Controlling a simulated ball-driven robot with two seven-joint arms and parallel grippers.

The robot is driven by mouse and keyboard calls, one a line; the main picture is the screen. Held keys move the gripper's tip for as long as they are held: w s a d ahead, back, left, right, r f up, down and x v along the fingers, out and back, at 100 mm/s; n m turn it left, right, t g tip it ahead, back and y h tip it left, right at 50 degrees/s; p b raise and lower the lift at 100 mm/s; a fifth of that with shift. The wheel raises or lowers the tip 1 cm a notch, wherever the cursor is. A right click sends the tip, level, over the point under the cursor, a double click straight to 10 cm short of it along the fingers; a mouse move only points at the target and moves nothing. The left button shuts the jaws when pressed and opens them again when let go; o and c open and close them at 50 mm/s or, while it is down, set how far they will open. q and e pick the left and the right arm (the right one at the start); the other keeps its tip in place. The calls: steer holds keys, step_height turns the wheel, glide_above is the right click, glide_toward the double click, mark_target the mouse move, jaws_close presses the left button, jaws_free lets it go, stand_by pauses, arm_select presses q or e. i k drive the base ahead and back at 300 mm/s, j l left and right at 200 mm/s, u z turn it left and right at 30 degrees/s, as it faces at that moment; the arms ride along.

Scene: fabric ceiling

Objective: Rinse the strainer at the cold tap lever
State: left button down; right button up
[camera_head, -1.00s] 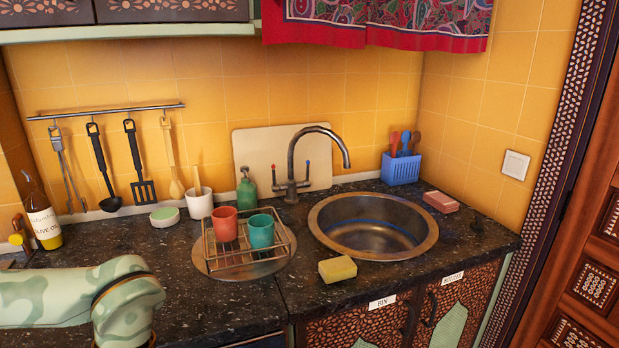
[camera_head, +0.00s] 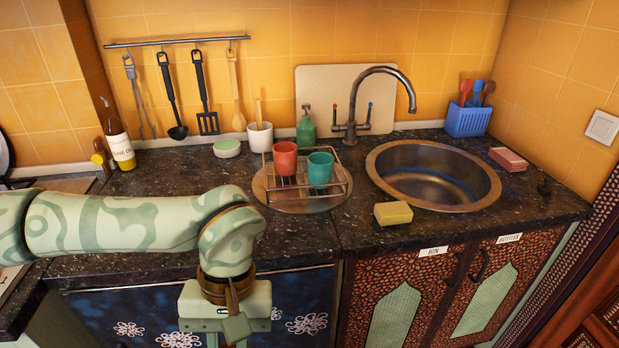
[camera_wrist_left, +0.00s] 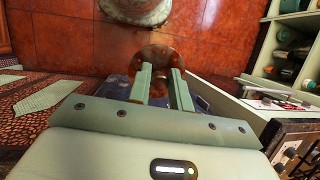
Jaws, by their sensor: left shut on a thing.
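My left gripper (camera_wrist_left: 162,75) hangs low in front of the counter's front edge, its fingers cut off by the bottom of the head view. In the left wrist view it is shut on a round, brownish, see-through thing, apparently the strainer (camera_wrist_left: 155,54), over the red floor. The strainer's handle is hidden between the fingers. The cold tap lever (camera_head: 367,116), with a blue tip, is on the right of the dark tap (camera_head: 352,110); a red-tipped lever (camera_head: 335,116) is on its left. The spout arches over the round metal sink (camera_head: 380,190), far up and right of my gripper.
A wire rack (camera_head: 300,208) with red (camera_head: 285,158) and teal (camera_head: 320,170) cups stands left of the sink. A yellow sponge (camera_head: 393,213) lies at the sink's front left. A soap bar (camera_head: 508,159) and blue caddy (camera_head: 467,121) stand right. The counter before the rack is bare.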

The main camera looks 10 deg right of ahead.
mark_target(366, 125)
steer(key=i+l+u, duration=0.1)
steer(key=l+u, duration=0.25)
steer(key=u, duration=0.15)
steer(key=i+l+u, duration=0.1)
steer(key=l+u, duration=0.65)
steer(key=u, duration=0.2)
